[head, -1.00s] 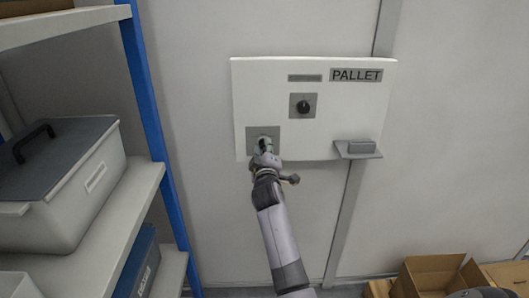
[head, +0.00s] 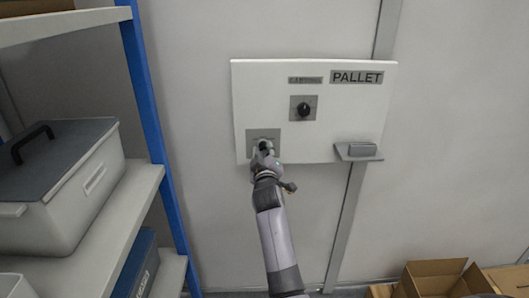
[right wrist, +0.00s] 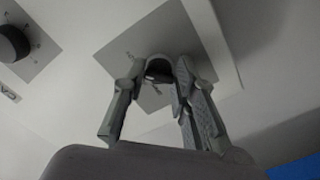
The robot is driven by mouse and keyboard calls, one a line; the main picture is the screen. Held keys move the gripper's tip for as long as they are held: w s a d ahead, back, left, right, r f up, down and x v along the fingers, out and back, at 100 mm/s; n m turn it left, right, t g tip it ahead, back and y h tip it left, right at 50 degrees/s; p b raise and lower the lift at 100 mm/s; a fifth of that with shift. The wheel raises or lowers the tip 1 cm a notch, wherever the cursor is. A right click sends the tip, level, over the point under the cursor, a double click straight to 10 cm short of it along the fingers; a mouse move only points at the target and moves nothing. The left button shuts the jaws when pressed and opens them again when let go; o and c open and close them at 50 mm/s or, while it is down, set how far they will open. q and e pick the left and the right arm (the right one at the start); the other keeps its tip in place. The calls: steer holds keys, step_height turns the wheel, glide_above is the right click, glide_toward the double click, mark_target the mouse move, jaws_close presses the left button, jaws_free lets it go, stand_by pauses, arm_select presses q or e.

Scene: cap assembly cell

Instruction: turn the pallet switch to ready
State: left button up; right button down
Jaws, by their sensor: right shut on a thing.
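The white panel (head: 350,110) on the wall bears the sign PALLET (head: 357,77). A black rotary knob (head: 303,109) sits on its upper grey plate; this knob also shows at the left of the right wrist view (right wrist: 12,43). A lower grey plate (head: 256,134) carries a second switch knob (right wrist: 158,68), mostly hidden by my fingers. My right gripper (head: 264,148) is at this lower plate, its fingers (right wrist: 165,80) shut around the knob. The knob's pointing direction cannot be read. My left gripper is not in view.
A small ledge with a grey block (head: 361,149) juts from the panel's lower right. A shelf with a blue post (head: 150,110) and a lidded grey bin (head: 65,195) stands at left. Open cardboard boxes (head: 435,280) are at lower right.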

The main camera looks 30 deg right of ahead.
steer(key=c, duration=1.3)
jaws_free()
steer(key=shift+s, duration=0.1)
steer(key=v, duration=0.7)
steer(key=shift+s+a, duration=0.1)
steer(key=shift+s, duration=0.05)
